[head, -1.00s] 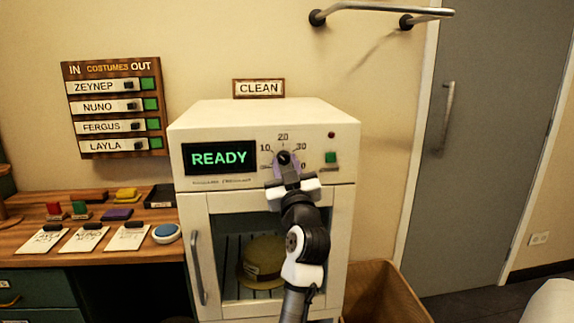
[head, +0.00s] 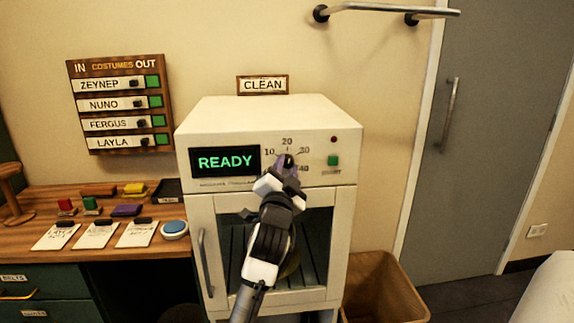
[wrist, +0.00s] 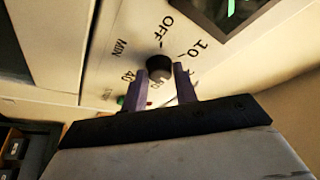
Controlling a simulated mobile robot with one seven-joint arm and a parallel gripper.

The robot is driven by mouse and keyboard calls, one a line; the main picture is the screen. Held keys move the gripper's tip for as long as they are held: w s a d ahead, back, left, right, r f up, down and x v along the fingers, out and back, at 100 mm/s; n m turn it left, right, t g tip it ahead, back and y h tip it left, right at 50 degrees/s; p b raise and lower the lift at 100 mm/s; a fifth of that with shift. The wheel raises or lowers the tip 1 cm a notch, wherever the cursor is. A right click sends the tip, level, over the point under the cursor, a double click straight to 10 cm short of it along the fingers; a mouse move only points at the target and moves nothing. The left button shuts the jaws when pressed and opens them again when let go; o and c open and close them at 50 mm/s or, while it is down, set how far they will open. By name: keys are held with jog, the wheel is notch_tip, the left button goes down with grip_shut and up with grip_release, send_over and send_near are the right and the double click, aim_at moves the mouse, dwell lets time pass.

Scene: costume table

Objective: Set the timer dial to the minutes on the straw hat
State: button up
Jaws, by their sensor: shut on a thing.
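The timer dial (head: 288,159) is a small black knob on the front panel of the white cabinet (head: 262,113). Marks 10, 20, 30 and 40 run around it. In the wrist view the dial (wrist: 159,66) sits between my purple fingertips, with OFF and 10 printed beside it. My gripper (head: 287,164) is shut on the dial; it also shows in the wrist view (wrist: 161,78). I cannot tell where the dial's pointer stands. The straw hat (head: 291,263) is behind the cabinet's glass door, mostly hidden by my arm. No minutes on it are readable.
The display (head: 226,162) reads READY. A green button (head: 333,160) and a dark red lamp are right of the dial. The door handle (head: 206,262) is at left. A wooden table (head: 60,210) with cards and coloured blocks stands left; a bin (head: 385,285) stands right.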

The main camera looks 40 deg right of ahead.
jog(key=m, duration=0.1)
jog(key=m+g, duration=0.1)
jog(key=m, duration=0.1)
jog(key=m+g, duration=0.1)
jog(key=m, duration=0.1)
jog(key=shift+w+a+r, duration=0.15)
jog(key=shift+r, duration=0.15)
jog(key=m, duration=0.2)
jog(key=m+g+y, duration=0.1)
jog(key=m, duration=0.1)
jog(key=shift+r+m+g+p, duration=0.1)
jog(key=shift+m+g+p, duration=0.2)
jog(key=shift+p, duration=0.1)
jog(key=o, duration=1)
jog(key=shift+c, duration=0.2)
jog(key=b+v, duration=0.4)
jog(key=v, duration=0.9)
jog(key=shift+s+a, duration=0.25)
jog(key=shift+s, duration=0.05)
